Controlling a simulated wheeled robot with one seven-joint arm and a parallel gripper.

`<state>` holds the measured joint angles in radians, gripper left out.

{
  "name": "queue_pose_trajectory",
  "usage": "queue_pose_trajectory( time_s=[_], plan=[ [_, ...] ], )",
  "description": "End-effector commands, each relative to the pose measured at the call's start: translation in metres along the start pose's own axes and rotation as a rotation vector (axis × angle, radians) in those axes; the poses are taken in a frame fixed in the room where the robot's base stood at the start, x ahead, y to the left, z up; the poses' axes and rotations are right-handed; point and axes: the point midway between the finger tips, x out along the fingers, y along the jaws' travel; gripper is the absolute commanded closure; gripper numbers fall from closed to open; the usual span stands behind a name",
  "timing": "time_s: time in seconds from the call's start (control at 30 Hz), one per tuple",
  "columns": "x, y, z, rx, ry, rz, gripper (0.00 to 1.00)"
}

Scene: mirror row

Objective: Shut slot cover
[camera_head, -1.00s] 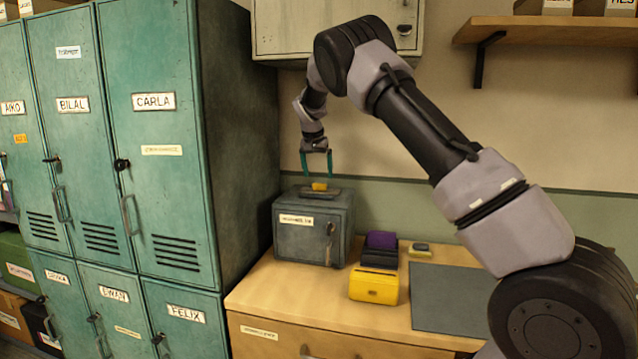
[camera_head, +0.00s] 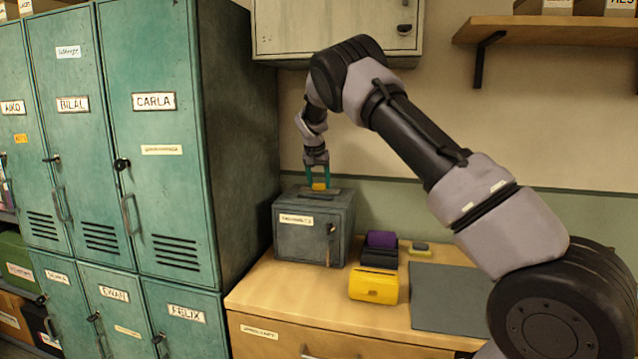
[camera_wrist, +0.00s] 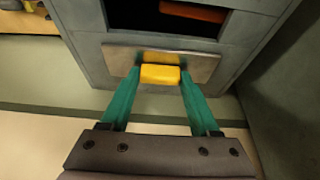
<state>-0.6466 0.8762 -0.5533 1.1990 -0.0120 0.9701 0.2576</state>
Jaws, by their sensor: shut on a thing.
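A grey metal box (camera_head: 306,243) with a label and a small door handle on its front stands on the wooden counter. In the wrist view, its slot (camera_wrist: 130,15) is dark and open, with a reddish-brown thing (camera_wrist: 194,11) showing inside. The metal slot cover (camera_wrist: 119,62) lies beside the opening, on the side nearer my gripper. A yellow knob (camera_wrist: 160,75) sits on the cover. My gripper (camera_head: 318,183) points down at the box top, its teal fingers shut on the yellow knob, which also shows in the head view (camera_head: 319,187).
Teal lockers (camera_head: 168,130) stand close on the left of the box. A purple-and-black wallet-like thing (camera_head: 380,249), a yellow case (camera_head: 374,286), a small dark item (camera_head: 419,248) and a grey mat (camera_head: 450,300) are on the counter. A wall cabinet (camera_head: 335,30) hangs above.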

Motion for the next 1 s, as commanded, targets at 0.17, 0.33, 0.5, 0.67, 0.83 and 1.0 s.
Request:
queue_pose_trajectory(
  time_s=[0.17, 0.33, 0.5, 0.67, 0.83, 1.0],
  plan=[
    [-0.004, -0.001, 0.007, 0.000, -0.002, -0.001, 1.00],
    [-0.017, -0.002, 0.038, -0.002, -0.002, -0.002, 1.00],
    [-0.024, -0.001, 0.057, -0.001, -0.001, -0.001, 1.00],
    [-0.024, 0.000, 0.059, 0.000, -0.002, 0.000, 1.00],
    [-0.024, -0.001, 0.060, 0.001, -0.005, 0.000, 0.26],
    [-0.024, 0.000, 0.059, 0.001, -0.003, 0.000, 0.07]
  ],
)
